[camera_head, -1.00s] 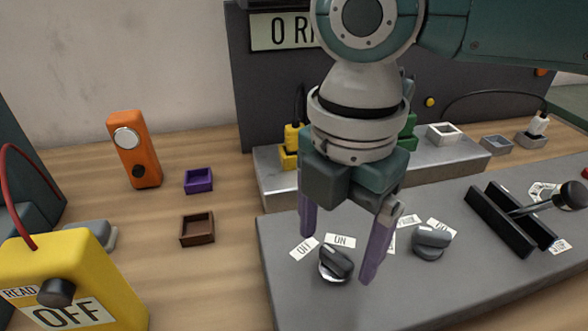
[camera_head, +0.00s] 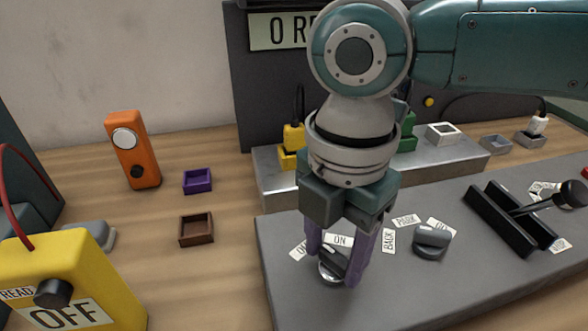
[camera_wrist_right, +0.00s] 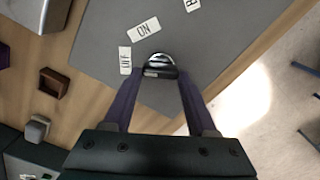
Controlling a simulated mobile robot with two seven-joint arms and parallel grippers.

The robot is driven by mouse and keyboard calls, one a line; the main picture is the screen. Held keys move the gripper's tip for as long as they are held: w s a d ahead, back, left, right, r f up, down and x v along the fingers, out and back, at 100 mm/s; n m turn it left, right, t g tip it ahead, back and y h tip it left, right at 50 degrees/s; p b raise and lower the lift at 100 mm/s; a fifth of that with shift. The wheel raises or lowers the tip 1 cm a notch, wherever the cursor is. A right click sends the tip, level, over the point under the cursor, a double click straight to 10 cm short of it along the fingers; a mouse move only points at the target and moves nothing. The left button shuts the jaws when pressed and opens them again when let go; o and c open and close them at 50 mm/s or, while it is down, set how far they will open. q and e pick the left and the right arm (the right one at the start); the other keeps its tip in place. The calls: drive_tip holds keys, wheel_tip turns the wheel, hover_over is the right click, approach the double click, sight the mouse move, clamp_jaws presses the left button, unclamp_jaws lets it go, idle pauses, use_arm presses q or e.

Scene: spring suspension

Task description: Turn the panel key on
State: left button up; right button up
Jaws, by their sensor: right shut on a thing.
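The panel key is a dark knob (camera_head: 333,264) on a light round base on the grey panel (camera_head: 290,295), with OFF and ON labels (camera_head: 339,240) behind it. My right gripper (camera_head: 335,270) points down with its purple fingers shut on the key, one on each side. In the right wrist view the key (camera_wrist_right: 160,66) sits between the purple fingertips, near the ON and OFF labels. The fingers hide part of the key in the head view, so its exact pointing is hard to tell. My left gripper is not in view.
A second knob (camera_head: 431,240) with BACK and PARK labels stands to the right. A black lever (camera_head: 570,196) in a slotted guide is farther right. A yellow box (camera_head: 75,270) marked OFF, an orange device (camera_head: 133,150) and small trays are on the left.

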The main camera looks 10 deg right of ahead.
drive_tip(key=c, duration=0.4)
drive_tip(key=shift+r+m+p, duration=0.15)
drive_tip(key=shift+m+p, duration=0.35)
drive_tip(key=shift+p, duration=0.2)
drive_tip(key=m+p, duration=0.3)
drive_tip(key=shift+a+r, duration=0.1)
drive_tip(key=m+p, duration=0.2)
drive_tip(key=m, duration=0.2)
drive_tip(key=shift+w+m+p, duration=0.15)
drive_tip(key=shift+m+p, duration=0.15)
drive_tip(key=m+p, duration=0.1)
drive_tip(key=m, duration=0.1)
drive_tip(key=shift+w+m, duration=0.1)
drive_tip(key=shift+m, duration=0.3)
drive_tip(key=shift+f+m+p, duration=0.2)
drive_tip(key=shift+m+p, duration=0.1)
drive_tip(key=shift+m, duration=0.1)
